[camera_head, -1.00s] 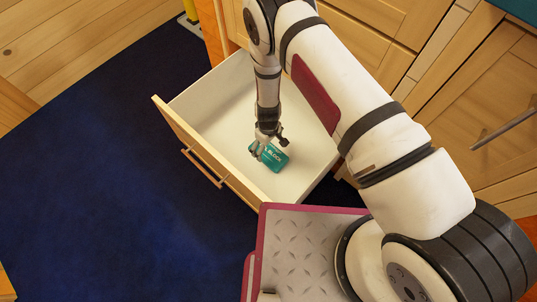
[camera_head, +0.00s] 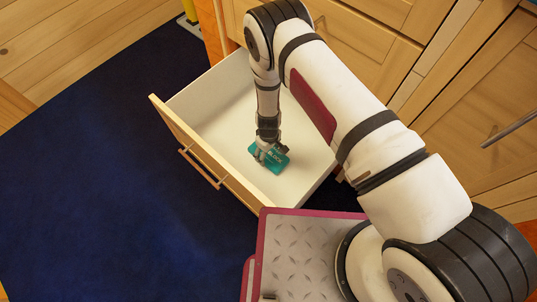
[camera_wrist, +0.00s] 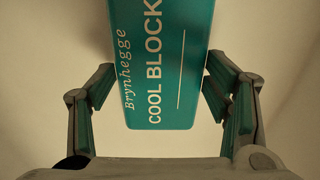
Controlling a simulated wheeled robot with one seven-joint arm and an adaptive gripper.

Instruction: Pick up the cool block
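The cool block (camera_head: 280,162) is a flat teal block with white lettering. It lies in the open white drawer (camera_head: 222,97), towards the drawer's front. In the wrist view the cool block (camera_wrist: 168,62) shows the words "COOL BLOCK" and sits between the two fingers. My gripper (camera_head: 266,156) is down in the drawer over the block, partly hiding it in the head view. In the wrist view my gripper (camera_wrist: 163,103) has its fingers apart on either side of the block. A narrow gap shows at the left finger; the right finger is very close to the block's edge.
Wooden cabinets (camera_head: 365,45) stand behind and to the right. A dark blue rug (camera_head: 95,190) covers the floor at the left and is clear.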

